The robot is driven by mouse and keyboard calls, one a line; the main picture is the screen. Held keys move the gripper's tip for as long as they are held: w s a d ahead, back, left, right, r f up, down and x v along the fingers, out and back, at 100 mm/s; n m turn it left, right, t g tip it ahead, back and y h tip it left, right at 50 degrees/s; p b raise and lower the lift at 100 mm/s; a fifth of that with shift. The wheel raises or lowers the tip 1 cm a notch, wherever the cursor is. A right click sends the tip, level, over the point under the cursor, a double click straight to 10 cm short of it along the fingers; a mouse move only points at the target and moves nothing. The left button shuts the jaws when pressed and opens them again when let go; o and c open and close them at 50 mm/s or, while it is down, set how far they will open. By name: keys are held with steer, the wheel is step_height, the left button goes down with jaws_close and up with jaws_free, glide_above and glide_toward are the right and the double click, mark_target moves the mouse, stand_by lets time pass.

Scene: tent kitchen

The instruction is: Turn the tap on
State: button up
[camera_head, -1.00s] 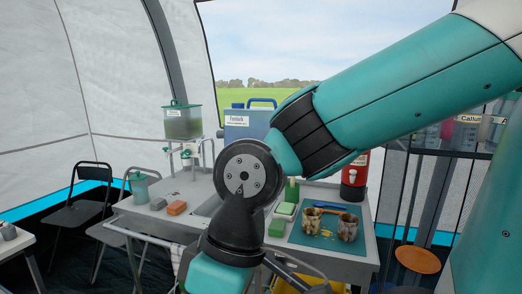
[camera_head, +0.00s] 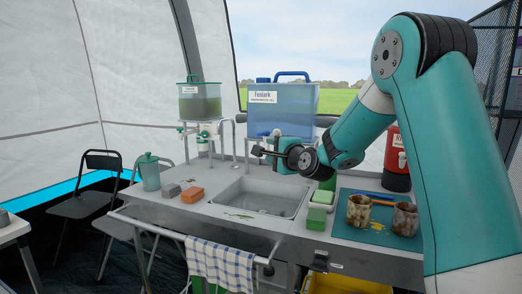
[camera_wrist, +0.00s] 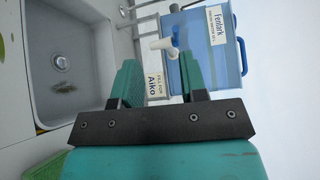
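The blue water container (camera_head: 283,103), labelled Fenlark, stands at the back of the counter behind the sink (camera_head: 262,196). In the wrist view the container (camera_wrist: 222,60) is at the upper right, and its tap (camera_wrist: 164,44), with a white spout-like part and a blue part, sticks out from it. My gripper (camera_wrist: 157,62) is open and empty, with its two teal fingers apart. The tap appears just beyond and between the fingertips, with no visible contact. In the head view my gripper (camera_head: 262,149) is in front of the container's lower front and partly hides the tap.
A green dispenser (camera_head: 200,100) with white taps stands to the left. Two cups (camera_head: 358,211) stand on the right mat. A card (camera_wrist: 155,82) hangs near the tap.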

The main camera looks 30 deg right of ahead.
mark_target(261, 134)
steer(key=w+d+m+p, duration=0.1)
steer(key=w+d, duration=0.1)
steer(key=w, duration=0.4)
steer(key=w+d+h+p, duration=0.1)
steer(key=w+d, duration=0.1)
steer(key=w, duration=0.4)
steer(key=w+d+r+m+t+p, duration=0.1)
steer(key=w+d, duration=0.1)
steer(key=w, duration=0.3)
steer(key=shift+w+d+m+h, duration=0.25)
steer(key=shift+w+m+h, duration=0.05)
steer(key=shift+w+h, duration=0.1)
steer(key=shift+f, duration=0.1)
jaws_close()
